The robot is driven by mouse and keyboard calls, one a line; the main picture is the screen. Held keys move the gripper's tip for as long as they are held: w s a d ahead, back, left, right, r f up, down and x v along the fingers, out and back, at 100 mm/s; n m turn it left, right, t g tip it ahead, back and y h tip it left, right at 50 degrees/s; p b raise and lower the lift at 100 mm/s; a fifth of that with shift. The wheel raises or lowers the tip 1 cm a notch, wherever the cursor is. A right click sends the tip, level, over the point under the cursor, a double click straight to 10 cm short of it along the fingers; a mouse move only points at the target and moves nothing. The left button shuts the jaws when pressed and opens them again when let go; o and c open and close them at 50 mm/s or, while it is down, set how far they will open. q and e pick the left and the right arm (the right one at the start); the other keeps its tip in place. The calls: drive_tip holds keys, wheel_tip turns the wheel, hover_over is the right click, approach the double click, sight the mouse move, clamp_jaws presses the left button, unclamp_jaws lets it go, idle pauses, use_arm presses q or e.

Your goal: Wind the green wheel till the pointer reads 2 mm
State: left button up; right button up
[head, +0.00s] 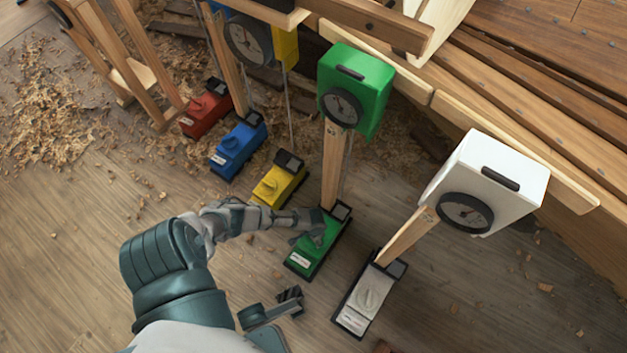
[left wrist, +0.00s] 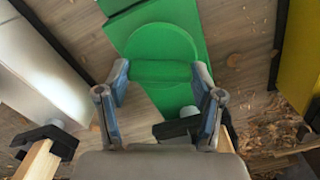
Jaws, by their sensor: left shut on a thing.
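The green wheel is a round disc with a raised grip bar, seen in the left wrist view (left wrist: 162,42). It sits on the green base (head: 306,262) on the floor. My left gripper (head: 314,230) reaches down onto it, its fingers on either side of the grip bar, shut on it; the fingers partly hide the wheel in the head view. The green gauge box (head: 372,78) stands above on a wooden post. Its dark dial (head: 341,107) faces me, but the pointer's reading is too small to tell.
A white base with a knob (head: 367,297) and a white gauge box (head: 500,170) stand to the right. Yellow (head: 279,184), blue (head: 238,146) and red (head: 206,107) bases stand to the left. Wooden planking (head: 550,60) runs along the upper right.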

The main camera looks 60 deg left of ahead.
use_arm(q)
drive_tip(key=m, duration=0.5)
drive_tip(key=shift+s+f, duration=0.1)
idle(0.5)
drive_tip(key=o, duration=1.1)
drive_tip(key=shift+o, duration=0.2)
wheel_tip(320, 180, up, 12)
drive_tip(key=shift+c, duration=0.3)
